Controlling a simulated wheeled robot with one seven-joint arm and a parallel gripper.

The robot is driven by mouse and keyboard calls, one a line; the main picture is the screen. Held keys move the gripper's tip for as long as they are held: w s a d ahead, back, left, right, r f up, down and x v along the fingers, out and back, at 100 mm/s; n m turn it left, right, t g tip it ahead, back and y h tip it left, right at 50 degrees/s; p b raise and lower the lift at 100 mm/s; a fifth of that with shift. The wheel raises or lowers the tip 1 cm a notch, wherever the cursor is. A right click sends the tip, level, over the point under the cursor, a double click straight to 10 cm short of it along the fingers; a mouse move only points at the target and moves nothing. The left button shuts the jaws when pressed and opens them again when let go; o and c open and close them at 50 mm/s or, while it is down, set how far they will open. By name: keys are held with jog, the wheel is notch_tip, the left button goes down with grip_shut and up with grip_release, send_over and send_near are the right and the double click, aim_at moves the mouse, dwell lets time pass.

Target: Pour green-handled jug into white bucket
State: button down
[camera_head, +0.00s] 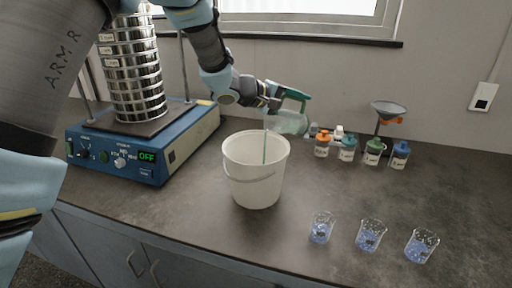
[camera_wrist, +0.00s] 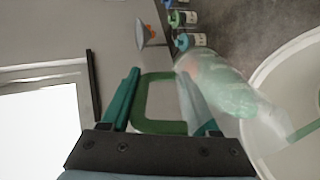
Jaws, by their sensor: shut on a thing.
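The jug (camera_head: 291,122) is clear with a green handle. It is tilted above the back right of the white bucket (camera_head: 256,190), and a thin greenish stream falls from it into the bucket. My gripper (camera_head: 271,98) is shut on the jug's green handle. In the wrist view the handle (camera_wrist: 144,104) lies between the fingers of my gripper (camera_wrist: 158,100), and the jug's body (camera_wrist: 232,97) reaches to the right over the bucket rim (camera_wrist: 262,75). The bucket stands upright on the bench, its inside mostly hidden.
A sieve shaker (camera_head: 140,140) reading OFF stands left of the bucket. Several small capped bottles (camera_head: 347,150) and a funnel on a stand (camera_head: 390,110) are at the back right. Three beakers with blue contents (camera_head: 370,235) stand near the front edge.

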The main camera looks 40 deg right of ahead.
jog(key=shift+w+a+h+b, duration=0.1)
jog(key=shift+a+h+b, duration=0.3)
jog(key=shift+b, duration=0.55)
jog(key=b, duration=0.2)
jog(key=a+h+b, duration=0.1)
jog(key=b, duration=0.2)
jog(key=shift+w+a+r, duration=0.15)
jog(key=shift+w+r, duration=0.05)
jog(key=shift+r, duration=0.2)
jog(key=shift+w+a+r+g+b, duration=0.15)
jog(key=shift+a+g+b, duration=0.2)
jog(key=shift+b, duration=0.6)
jog(key=shift+h+b, duration=0.3)
jog(key=shift+b, duration=0.15)
jog(key=h+b, duration=0.1)
jog(key=b, duration=0.3)
jog(key=shift+a+f+b, duration=0.25)
jog(key=shift+a+b, duration=0.15)
